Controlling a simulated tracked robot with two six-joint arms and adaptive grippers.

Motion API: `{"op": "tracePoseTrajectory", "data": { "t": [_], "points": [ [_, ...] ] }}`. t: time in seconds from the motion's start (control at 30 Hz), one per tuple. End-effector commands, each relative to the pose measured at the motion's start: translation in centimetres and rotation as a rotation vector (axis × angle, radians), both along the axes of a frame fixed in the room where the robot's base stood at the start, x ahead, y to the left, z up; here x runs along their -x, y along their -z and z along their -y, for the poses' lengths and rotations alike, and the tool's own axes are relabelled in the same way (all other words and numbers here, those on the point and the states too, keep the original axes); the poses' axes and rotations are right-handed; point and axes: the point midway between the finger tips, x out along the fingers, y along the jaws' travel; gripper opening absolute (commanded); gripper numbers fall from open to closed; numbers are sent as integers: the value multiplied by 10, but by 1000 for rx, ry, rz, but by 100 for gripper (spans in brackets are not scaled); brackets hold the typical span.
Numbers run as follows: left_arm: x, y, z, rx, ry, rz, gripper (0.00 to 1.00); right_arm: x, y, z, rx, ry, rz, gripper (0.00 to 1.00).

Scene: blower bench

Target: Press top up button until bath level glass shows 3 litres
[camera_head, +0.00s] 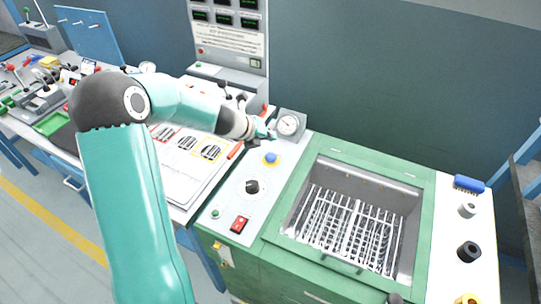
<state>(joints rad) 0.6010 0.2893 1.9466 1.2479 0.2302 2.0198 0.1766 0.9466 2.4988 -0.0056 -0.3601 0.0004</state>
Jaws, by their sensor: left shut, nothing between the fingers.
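The bath (350,218) is an open metal tank in a green bench, with a wire rack inside. I cannot make out a level glass or its reading. My left gripper (266,134) is shut and empty, above and behind the blue button, close to the round dial gauge (289,124). It appears apart from the button.
The panel also carries a black knob (252,187), a red switch (239,224) and a green button (215,213). A blue brush-like item (469,184) lies right of the bath. Clamps and tools crowd the left bench. An instrument tower (230,50) stands behind.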

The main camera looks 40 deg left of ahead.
Motion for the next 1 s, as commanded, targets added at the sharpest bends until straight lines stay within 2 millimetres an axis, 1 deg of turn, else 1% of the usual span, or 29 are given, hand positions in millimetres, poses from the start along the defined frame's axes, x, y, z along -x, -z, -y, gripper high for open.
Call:
{"op": "tracePoseTrajectory", "data": {
  "t": [0.47, 0.63, 0.77, 0.87, 1.0],
  "points": [
    [0, 0, 0, -3, 3, 0, 0, 0, 0, 0, 0, 0, 0, 45],
    [0, 0, 1, -61, 62, 2, 0, 0, 0, 0, 0, 0, 0, 45],
    [0, 0, 3, -181, 192, 5, 0, 0, 0, 0, 0, 0, 0, 45],
    [-1, -1, 4, -322, 343, 14, 0, 0, 0, 0, 0, 0, 0, 45],
    [-2, -6, 7, -558, 595, 30, 0, 0, -2, 0, 0, 0, 0, 45]
  ]
}}
